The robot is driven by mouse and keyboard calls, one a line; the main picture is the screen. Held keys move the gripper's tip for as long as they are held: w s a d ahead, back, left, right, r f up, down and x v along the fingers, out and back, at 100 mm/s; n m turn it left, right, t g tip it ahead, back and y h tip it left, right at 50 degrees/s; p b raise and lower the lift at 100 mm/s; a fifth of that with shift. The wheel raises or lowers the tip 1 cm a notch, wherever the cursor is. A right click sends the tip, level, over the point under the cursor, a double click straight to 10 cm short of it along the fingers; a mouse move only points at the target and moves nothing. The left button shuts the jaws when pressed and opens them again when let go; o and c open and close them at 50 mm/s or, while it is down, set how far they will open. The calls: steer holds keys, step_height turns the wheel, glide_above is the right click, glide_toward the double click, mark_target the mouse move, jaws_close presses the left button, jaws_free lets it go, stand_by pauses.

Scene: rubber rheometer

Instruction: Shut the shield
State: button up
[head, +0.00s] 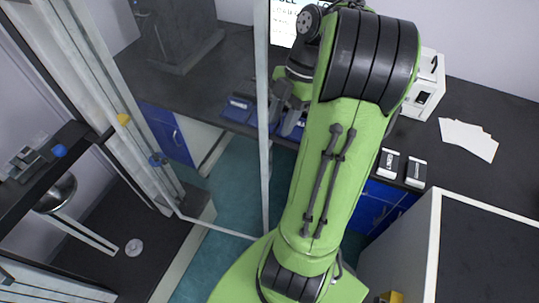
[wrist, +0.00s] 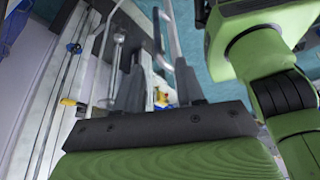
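The shield (head: 264,150) is a clear panel in a thin pale metal frame. It stands swung out from the machine at left in the head view, with its upright edge near my gripper (head: 284,106). In the wrist view, pale metal bars of the shield (wrist: 177,40) and a handle-like bar (wrist: 158,30) run beyond and between the fingertips. My gripper (wrist: 156,72) has its two dark fingers spread apart, with nothing clearly held. I cannot tell whether a finger touches the frame. My green arm hides part of the gripper in the head view.
The machine's metal frame (head: 105,100) with blue and yellow knobs stands at left. A dark bench (head: 225,75) runs along the back, holding blue trays (head: 238,108), a white device (head: 428,88), papers (head: 467,138) and small boxes (head: 389,163). Teal floor (head: 232,185) lies between.

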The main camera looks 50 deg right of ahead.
steer(key=b+x, duration=0.2)
steer(key=x, duration=0.7)
steer(key=shift+w+d+f+b, duration=0.1)
steer(key=shift+d+f+b, duration=0.05)
steer(key=shift+f+b, duration=0.15)
steer(key=shift+r, duration=0.1)
steer(key=shift+c, duration=0.5)
jaws_close()
